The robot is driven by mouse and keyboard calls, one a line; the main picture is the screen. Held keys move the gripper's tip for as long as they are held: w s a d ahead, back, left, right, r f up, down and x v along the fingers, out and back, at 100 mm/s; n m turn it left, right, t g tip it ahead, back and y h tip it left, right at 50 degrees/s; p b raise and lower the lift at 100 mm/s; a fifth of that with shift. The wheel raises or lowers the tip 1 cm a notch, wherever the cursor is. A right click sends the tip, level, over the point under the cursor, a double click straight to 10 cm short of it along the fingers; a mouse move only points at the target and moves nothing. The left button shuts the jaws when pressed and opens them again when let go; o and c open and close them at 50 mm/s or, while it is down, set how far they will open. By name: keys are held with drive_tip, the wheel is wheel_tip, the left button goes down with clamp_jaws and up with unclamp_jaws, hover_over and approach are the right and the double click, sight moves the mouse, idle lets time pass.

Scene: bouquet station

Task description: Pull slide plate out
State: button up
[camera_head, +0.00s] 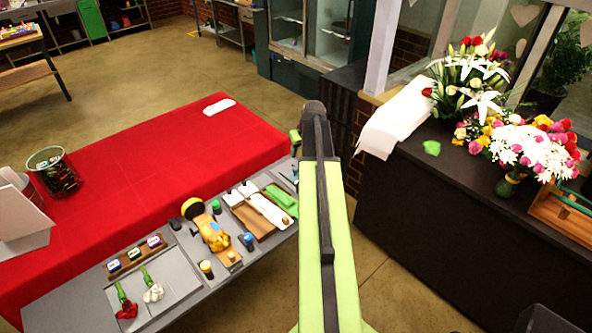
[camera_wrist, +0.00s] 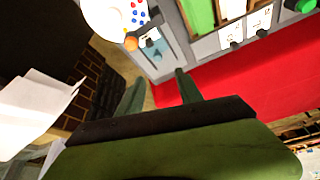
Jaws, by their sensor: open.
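My gripper (camera_wrist: 160,86) is open in the wrist view, its two green fingers apart with nothing seen between them. It is above the far right end of the grey station (camera_wrist: 212,44), near the red table. In the head view my arm hides most of the gripper and part of this end of the station. The wrist view shows a grey panel (camera_wrist: 172,42) with a small blue part (camera_wrist: 150,43) and an orange ball (camera_wrist: 130,43). I cannot tell which part is the slide plate. A flat grey plate (camera_head: 180,284) with red and white flowers lies at the station's near left end.
A long red table (camera_head: 130,175) stands behind the station. A yellow tool (camera_head: 212,236) and a wooden tray (camera_head: 250,222) sit on the station. A dark counter (camera_head: 450,220) with bouquets (camera_head: 530,150) and white paper (camera_head: 395,118) stands right. Floor shows between.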

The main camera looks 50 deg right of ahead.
sight(295, 169)
drive_tip(key=b+x, duration=0.5)
drive_tip(key=x, duration=0.1)
drive_tip(key=b+x, duration=0.5)
drive_tip(key=b, duration=0.1)
drive_tip(key=b+x, duration=0.5)
drive_tip(key=x, duration=0.1)
drive_tip(key=shift+w+d+f, duration=0.1)
drive_tip(key=shift+d+f, duration=0.15)
drive_tip(key=shift+d, duration=0.1)
drive_tip(key=shift+r, duration=0.1)
clamp_jaws()
idle(0.4)
